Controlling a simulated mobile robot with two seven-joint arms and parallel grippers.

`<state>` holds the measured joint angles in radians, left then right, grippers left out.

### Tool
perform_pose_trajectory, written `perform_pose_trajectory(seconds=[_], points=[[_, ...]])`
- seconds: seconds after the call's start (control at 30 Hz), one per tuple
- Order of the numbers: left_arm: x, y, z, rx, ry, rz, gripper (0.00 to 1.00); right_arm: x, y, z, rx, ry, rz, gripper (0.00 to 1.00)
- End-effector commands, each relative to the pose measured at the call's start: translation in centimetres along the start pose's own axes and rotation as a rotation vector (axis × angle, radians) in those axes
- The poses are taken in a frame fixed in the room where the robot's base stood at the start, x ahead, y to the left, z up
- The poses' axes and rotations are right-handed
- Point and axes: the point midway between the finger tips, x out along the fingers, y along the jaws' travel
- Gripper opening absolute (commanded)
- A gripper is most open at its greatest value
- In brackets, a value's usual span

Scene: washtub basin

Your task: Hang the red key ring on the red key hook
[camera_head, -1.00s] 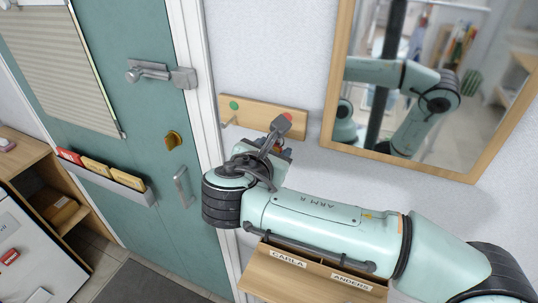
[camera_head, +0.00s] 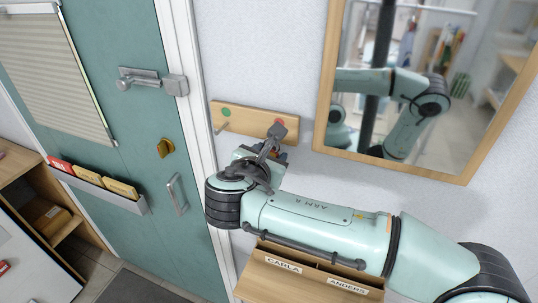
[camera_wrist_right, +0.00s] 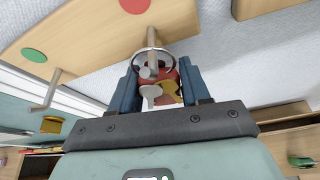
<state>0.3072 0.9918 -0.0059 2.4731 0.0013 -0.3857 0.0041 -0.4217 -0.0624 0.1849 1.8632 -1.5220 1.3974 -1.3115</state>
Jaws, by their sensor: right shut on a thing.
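The hook board (camera_head: 250,124) is a wooden strip on the wall left of the mirror, with a green dot and a red dot. The red key hook (camera_wrist_right: 151,36) is the peg beside the red dot (camera_wrist_right: 135,5). My right gripper (camera_wrist_right: 158,88) is just in front of it, its blue fingers shut on the red key ring (camera_wrist_right: 170,72). The metal ring overlaps the peg's end in the right wrist view; I cannot tell for sure whether the peg passes through it. Keys hang between the fingers. In the head view my right gripper (camera_head: 272,152) mostly hides the key ring. My left gripper is not in view.
The green hook's peg (camera_wrist_right: 46,90) is empty. A wood-framed mirror (camera_head: 400,165) is close on the right. A wooden letter box (camera_head: 305,283) labelled CARLA and ANDERS is below my right arm. A teal door (camera_head: 130,150) with handles is on the left.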

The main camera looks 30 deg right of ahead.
Motion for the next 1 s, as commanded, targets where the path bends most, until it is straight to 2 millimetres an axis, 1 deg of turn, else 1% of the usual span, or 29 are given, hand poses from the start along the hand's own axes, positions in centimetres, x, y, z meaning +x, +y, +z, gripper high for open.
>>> perform_pose_trajectory(seconds=[0.17, 0.2, 0.27, 0.3, 0.57, 0.67, 0.77, 0.87, 1.0], points=[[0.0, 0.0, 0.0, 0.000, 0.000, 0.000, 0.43, 0.0, 0.0, 0.0, 0.000, 0.000, 0.000, 0.16], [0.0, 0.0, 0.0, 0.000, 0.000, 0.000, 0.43, 0.0, 0.0, 0.0, 0.000, 0.000, 0.000, 0.50], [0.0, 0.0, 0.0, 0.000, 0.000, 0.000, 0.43, 0.0, 0.0, 0.0, 0.000, 0.000, 0.000, 0.69], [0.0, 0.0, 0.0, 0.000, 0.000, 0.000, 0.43, 0.0, 0.0, 0.0, 0.000, 0.000, 0.000, 0.76], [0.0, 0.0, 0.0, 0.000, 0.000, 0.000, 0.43, 0.0, 0.0, 0.0, 0.000, 0.000, 0.000, 0.76], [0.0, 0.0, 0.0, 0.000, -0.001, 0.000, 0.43, -0.4, 0.0, 0.0, 0.000, 0.000, 0.002, 0.76], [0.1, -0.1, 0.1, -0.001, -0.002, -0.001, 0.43, -1.6, 0.1, 0.0, 0.001, -0.001, 0.003, 0.76], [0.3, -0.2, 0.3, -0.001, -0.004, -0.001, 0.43, -3.5, 0.1, 0.0, 0.000, 0.000, 0.005, 0.76], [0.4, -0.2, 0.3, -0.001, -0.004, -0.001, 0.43, -6.8, 0.1, 0.0, -0.001, 0.000, 0.006, 0.76]])
